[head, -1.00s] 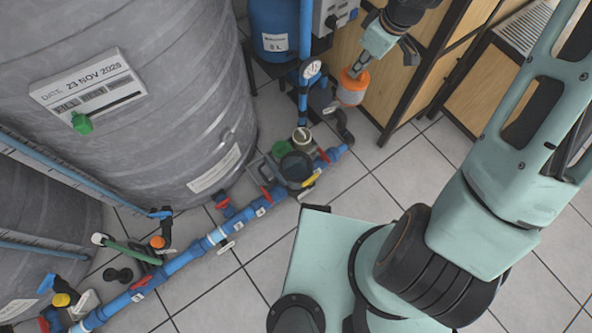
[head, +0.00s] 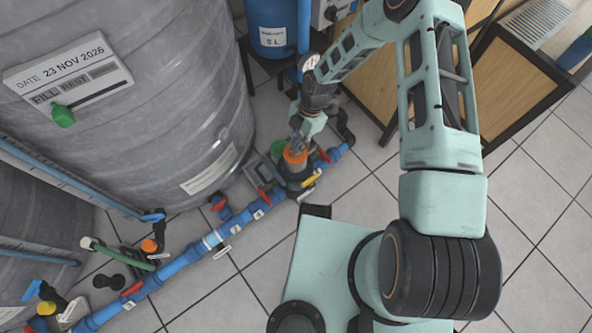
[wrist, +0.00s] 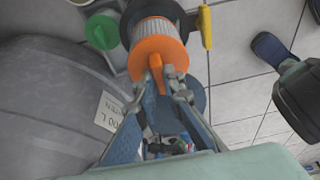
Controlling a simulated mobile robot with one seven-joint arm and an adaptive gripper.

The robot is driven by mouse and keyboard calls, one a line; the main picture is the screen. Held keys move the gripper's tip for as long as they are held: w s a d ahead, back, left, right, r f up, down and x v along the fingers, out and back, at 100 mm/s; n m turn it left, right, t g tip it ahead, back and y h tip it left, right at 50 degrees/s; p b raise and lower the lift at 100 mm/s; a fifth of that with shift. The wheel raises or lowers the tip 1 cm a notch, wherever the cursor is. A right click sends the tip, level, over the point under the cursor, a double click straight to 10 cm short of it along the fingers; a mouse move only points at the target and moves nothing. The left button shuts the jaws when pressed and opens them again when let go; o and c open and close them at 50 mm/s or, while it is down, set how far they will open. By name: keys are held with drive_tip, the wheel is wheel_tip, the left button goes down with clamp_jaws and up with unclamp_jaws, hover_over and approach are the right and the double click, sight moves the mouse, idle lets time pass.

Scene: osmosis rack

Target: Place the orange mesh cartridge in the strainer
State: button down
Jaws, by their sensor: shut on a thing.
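The orange mesh cartridge (head: 295,157) is at the strainer's mouth in the head view. In the wrist view it shows an orange end cap (wrist: 158,48) with a fin, and a pale mesh body beyond. My gripper (head: 298,144) is shut on this fin, and its fingertips also show in the wrist view (wrist: 165,92). The strainer (head: 296,181) is a dark housing on the blue pipe line. Its dark wall (wrist: 182,15) shows beside the mesh in the wrist view. The mesh end overlaps the housing, but I cannot tell how deep it sits.
A green round cap (wrist: 101,31) lies beside the strainer. A yellow handle (head: 311,178) and red valve handles (head: 265,196) are close by. The large grey tank (head: 150,110) stands left. A wooden cabinet (head: 370,88) is behind. Floor tiles at right are clear.

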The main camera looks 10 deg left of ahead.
wheel_tip(320, 180, down, 15)
drive_tip(key=b, duration=0.4)
drive_tip(key=shift+r, duration=0.15)
drive_tip(key=shift+f+b, duration=0.2)
drive_tip(key=shift+b, duration=0.2)
drive_tip(key=c, duration=2)
unclamp_jaws()
drive_tip(key=shift+r, duration=0.1)
drive_tip(key=shift+c, duration=0.2)
drive_tip(key=shift+r, duration=0.1)
drive_tip(key=p+v, duration=0.4)
drive_tip(key=v, duration=0.8)
drive_tip(key=shift+w, duration=0.1)
